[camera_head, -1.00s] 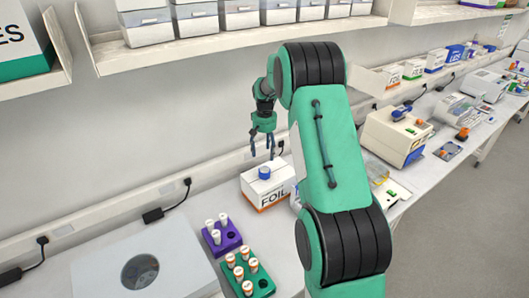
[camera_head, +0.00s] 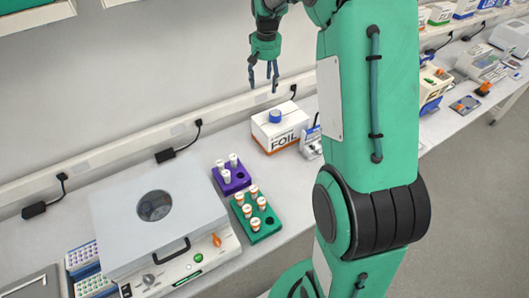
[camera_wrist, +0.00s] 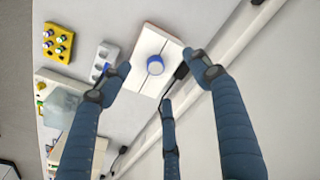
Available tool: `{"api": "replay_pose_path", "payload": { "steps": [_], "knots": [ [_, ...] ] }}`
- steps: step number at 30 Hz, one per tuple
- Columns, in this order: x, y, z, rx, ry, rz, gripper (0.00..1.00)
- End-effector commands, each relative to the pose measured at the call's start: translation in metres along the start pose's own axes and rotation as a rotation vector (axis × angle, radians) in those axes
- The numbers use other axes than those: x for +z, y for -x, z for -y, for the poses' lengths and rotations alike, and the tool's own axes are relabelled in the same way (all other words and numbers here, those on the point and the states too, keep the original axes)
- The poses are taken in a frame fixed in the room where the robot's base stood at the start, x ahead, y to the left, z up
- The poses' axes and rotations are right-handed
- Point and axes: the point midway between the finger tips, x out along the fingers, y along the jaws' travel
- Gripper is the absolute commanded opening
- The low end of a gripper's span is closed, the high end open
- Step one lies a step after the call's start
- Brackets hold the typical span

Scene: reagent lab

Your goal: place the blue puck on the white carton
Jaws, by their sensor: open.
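The blue puck (camera_head: 275,115) rests on top of the white carton (camera_head: 283,136), which is marked FOIL and stands on the bench near the wall. In the wrist view the puck (camera_wrist: 155,65) sits near the middle of the carton's top (camera_wrist: 148,47). My gripper (camera_head: 263,85) is above the carton and slightly left of it in the head view, with a clear gap to the puck. Its fingers are spread and empty; they also show in the wrist view (camera_wrist: 160,88).
Right of the carton stands a small grey device (camera_head: 311,143). To its left are a purple rack (camera_head: 231,183) and a green rack (camera_head: 262,228) with capped tubes, then a large grey lidded machine (camera_head: 110,215). A power adapter (camera_head: 165,155) and cables lie along the wall.

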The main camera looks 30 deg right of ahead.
Motion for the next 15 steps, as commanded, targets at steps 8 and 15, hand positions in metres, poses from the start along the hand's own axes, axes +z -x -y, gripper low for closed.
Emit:
{"api": "replay_pose_path", "payload": {
  "steps": [8,15],
  "knots": [
    [0.061,0.072,0.038,-0.006,0.052,-0.068,0.63],
    [0.121,0.120,0.065,-0.014,0.094,-0.124,0.63]
  ]
}}
